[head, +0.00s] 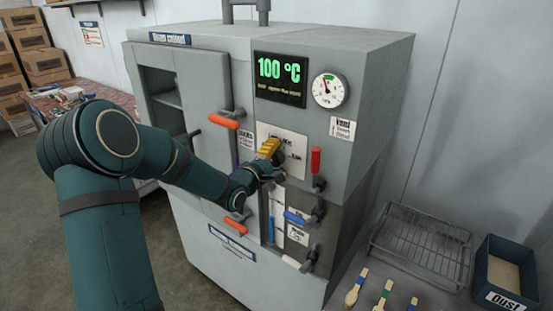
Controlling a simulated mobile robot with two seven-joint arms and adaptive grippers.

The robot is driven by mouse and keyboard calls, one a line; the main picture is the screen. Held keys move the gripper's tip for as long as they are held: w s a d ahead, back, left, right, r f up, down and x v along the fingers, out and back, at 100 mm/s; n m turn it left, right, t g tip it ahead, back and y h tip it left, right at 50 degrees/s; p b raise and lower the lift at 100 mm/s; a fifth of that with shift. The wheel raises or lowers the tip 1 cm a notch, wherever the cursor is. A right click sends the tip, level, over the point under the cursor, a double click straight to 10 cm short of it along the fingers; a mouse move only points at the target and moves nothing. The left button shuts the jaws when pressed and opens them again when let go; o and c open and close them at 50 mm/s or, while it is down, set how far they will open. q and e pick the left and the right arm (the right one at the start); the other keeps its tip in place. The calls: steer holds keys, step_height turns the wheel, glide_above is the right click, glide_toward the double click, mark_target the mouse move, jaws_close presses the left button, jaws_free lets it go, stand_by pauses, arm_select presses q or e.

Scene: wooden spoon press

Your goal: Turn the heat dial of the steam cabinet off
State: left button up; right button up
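The steam cabinet (205,215) is a grey metal box in the middle of the head view. Its heat dial (269,147) has a yellow handle, tilted up to the right, on a white label plate. The green display (280,72) reads 100 °C. My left gripper (277,169) is at the dial, just below the yellow handle. My arm and wrist hide part of the dial and plate. I cannot tell whether the fingers are closed on it or touching. My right gripper is not in view.
A red lever (316,162) and a blue lever (295,216) stick out right of the dial. Orange door handles (224,122) are to the left. A wire rack (423,243), a dust bin (505,275) and wooden spoons (356,287) are at the lower right.

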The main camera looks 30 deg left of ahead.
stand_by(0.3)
arm_select(q)
steer(key=s+a, duration=0.1)
steer(key=s, duration=1.1)
steer(key=d+f+m+g+b, duration=0.1)
steer(key=d+f+m+g, duration=0.2)
steer(key=d+f, duration=0.35)
steer(key=d+f+m+g+h+b, duration=0.15)
steer(key=d+f, duration=0.25)
steer(key=f, duration=0.6)
steer(key=d+f+m+g+b, duration=0.25)
steer(key=d+f, duration=0.25)
steer(key=f, duration=0.4)
steer(key=s+d+f+m+g+b, duration=0.1)
steer(key=s+d+f+m+g, duration=0.8)
steer(key=s+d+f, duration=0.3)
step_height(320, 180, down, 3)
steer(key=shift+s+d+r+m+h+b, duration=0.15)
steer(key=shift+s+d+m+h+b, duration=0.25)
steer(key=shift+s+m, duration=0.55)
